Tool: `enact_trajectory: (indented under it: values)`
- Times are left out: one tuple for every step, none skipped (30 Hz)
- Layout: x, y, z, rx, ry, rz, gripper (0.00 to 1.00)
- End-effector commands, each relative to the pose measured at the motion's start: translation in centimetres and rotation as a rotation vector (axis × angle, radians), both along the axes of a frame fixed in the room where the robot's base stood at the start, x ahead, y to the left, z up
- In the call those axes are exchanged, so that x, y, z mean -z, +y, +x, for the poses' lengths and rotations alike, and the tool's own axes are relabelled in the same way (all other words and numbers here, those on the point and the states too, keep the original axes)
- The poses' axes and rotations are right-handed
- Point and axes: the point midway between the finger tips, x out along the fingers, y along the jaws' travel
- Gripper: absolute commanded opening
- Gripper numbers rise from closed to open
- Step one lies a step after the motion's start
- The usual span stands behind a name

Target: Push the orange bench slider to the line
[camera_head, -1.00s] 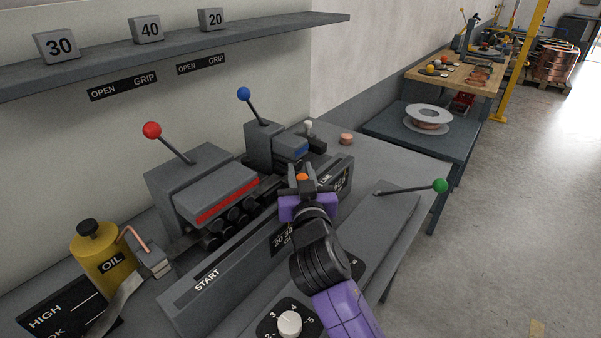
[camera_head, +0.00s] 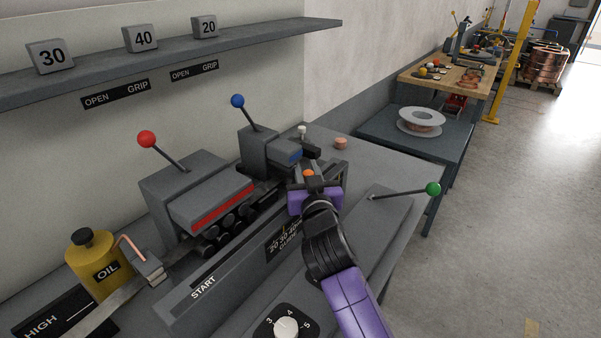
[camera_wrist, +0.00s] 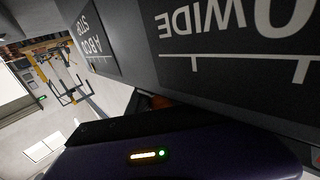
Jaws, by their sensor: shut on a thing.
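The orange slider (camera_head: 309,173) shows as a small orange top at my gripper, near the far end of the grey bench guide. My gripper (camera_head: 309,182) is purple and dark, and is shut on the slider. The START label (camera_head: 203,288) is at the near end of the guide, well behind the slider. The LINE label is hidden behind my gripper.
A machine with a red-knobbed lever (camera_head: 146,139) and one with a blue-knobbed lever (camera_head: 238,101) stand left of the guide. A green-knobbed lever (camera_head: 432,189) is on the right. A yellow oil can (camera_head: 95,262) and a dial (camera_head: 286,328) are nearer.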

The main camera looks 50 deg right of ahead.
Motion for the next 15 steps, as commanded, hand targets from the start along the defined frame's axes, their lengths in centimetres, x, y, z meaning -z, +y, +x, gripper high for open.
enact_trajectory:
  values:
    - [0.00,0.00,-0.01,0.000,-0.001,0.000,0.00]
    - [-0.01,0.00,-0.01,0.000,-0.002,0.001,0.00]
    - [-0.01,0.01,-0.01,0.000,-0.002,0.001,0.00]
    - [-0.01,0.01,-0.01,0.000,-0.002,0.001,0.00]
    - [-0.01,0.01,-0.01,0.000,-0.002,0.001,0.00]
    - [-0.01,0.03,-0.02,0.000,-0.002,0.001,0.32]
    - [-0.01,0.03,-0.02,0.000,-0.002,0.001,0.38]
    - [-0.01,0.03,-0.02,0.000,-0.002,0.001,0.44]
    - [-0.01,0.03,-0.02,0.000,-0.002,0.001,0.46]
    - [-0.01,0.04,-0.01,0.000,-0.002,0.001,0.46]
    - [-0.01,0.04,-0.01,0.000,-0.001,0.000,0.46]
    - [-0.01,0.05,-0.01,0.000,-0.001,0.000,0.46]
    - [-0.01,0.05,-0.01,0.000,-0.001,0.000,0.46]
    - [-0.01,0.05,-0.01,0.000,-0.001,0.000,0.46]
    - [-0.01,0.05,-0.01,0.000,-0.001,0.000,0.46]
